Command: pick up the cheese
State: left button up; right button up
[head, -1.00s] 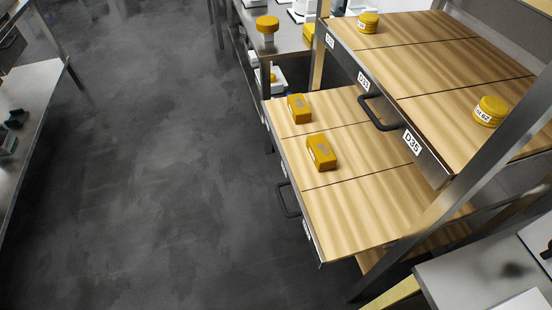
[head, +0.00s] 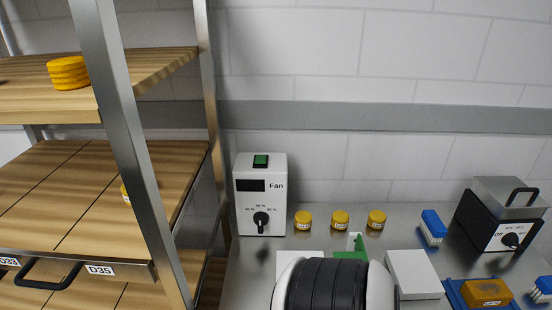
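Several cheeses are in view. A stack-like round yellow cheese (head: 69,73) sits on the upper wooden shelf at the left. Another yellow cheese (head: 126,195) on the drawer below is mostly hidden by a metal post. Three small round yellow pieces with white labels, the left (head: 303,221), middle (head: 340,220) and right (head: 377,220), stand in a row on the steel table. A labelled orange-yellow cheese block (head: 486,292) lies on a blue tray (head: 455,298) at the lower right. Neither gripper shows in the head view.
A white fan control box (head: 261,194) stands at the table's (head: 395,245) left. A black-and-silver appliance (head: 500,213) stands at the right near a blue brush (head: 433,226). A white box (head: 413,274) sits mid-table. The rack's metal post (head: 127,150) stands at the left.

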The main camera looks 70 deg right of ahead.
aim_at(377, 219)
jog(key=z, duration=3.1)
jog(key=l, duration=0.15)
